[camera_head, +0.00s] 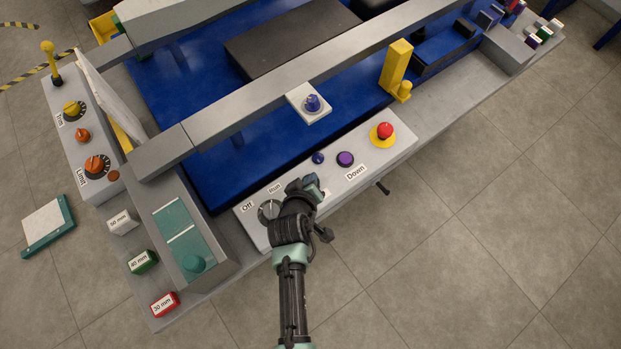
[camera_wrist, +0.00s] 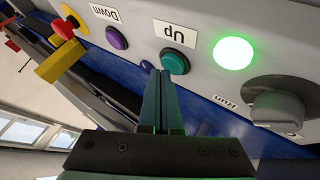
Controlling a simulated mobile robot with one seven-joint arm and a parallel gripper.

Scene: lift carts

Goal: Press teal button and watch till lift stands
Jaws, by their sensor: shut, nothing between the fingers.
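The teal button (camera_wrist: 175,62) sits on the grey control panel in the wrist view, by the "Up" label (camera_wrist: 180,34). My gripper (camera_wrist: 160,76) is shut and empty, its fingertips at the button's lower left edge in the picture; I cannot tell whether they touch it. In the head view my gripper (camera_head: 314,187) is over the panel (camera_head: 250,229), and the teal button is hidden behind it. The blue deck (camera_head: 188,92), apparently the lift's, lies beyond the panel with a dark plate (camera_head: 285,45) on it.
A green lamp (camera_wrist: 234,53) glows beside the teal button, next to a Run/Off knob (camera_wrist: 280,105). A purple button (camera_head: 345,158), a blue button (camera_head: 318,158) and a red mushroom button (camera_head: 385,130) stand nearby. A grey rail (camera_head: 258,80) crosses behind. Floor in front is clear.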

